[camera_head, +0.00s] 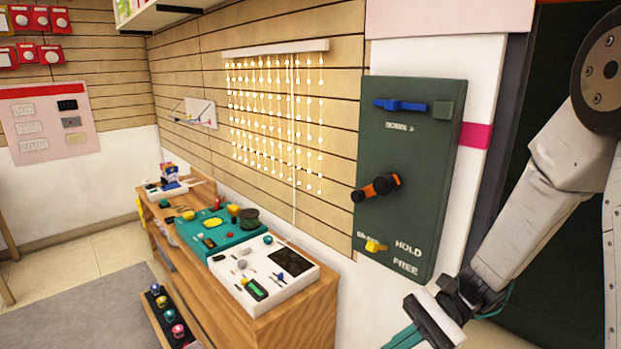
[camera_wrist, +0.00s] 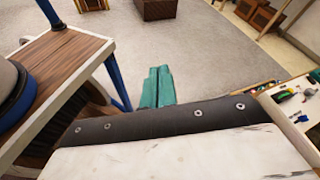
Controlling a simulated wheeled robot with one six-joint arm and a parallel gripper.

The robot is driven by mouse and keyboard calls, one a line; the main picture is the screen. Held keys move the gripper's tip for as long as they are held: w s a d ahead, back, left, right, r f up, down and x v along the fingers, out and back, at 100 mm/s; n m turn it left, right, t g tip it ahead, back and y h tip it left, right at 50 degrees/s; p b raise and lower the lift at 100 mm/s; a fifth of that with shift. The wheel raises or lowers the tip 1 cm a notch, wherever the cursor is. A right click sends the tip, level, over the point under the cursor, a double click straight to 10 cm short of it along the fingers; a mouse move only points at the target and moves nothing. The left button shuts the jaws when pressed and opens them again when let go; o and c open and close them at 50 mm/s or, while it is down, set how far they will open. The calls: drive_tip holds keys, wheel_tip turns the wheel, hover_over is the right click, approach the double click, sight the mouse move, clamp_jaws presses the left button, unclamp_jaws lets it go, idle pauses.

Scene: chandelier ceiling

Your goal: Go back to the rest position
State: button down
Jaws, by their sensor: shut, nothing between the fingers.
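My gripper (camera_head: 405,341) is at the bottom right of the head view, at the end of my pale arm. Its teal fingers run off the lower edge there. In the wrist view the two teal fingers of my gripper (camera_wrist: 157,88) lie side by side, closed together with nothing between them. They point out over grey floor. In the head view the gripper is in front of and below the dark green wall panel (camera_head: 410,150), apart from it.
A wooden bench (camera_head: 290,325) with a white control box (camera_head: 290,295) and a teal box (camera_head: 190,232) stands along the wall, left of my gripper. A bead-light curtain (camera_head: 275,110) hangs above. Open grey floor (camera_head: 90,315) lies at left. A dark doorway is behind my arm.

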drive_tip(key=s+d+r+n+t+h, duration=0.6)
drive_tip(key=s+d+r+n+h, duration=0.4)
drive_tip(key=s+r+h, duration=0.3)
drive_tip(key=shift+s+d+r+t, duration=0.4)
drive_tip(key=shift+s+d+r, duration=0.05)
drive_tip(key=shift+d+r, duration=0.45)
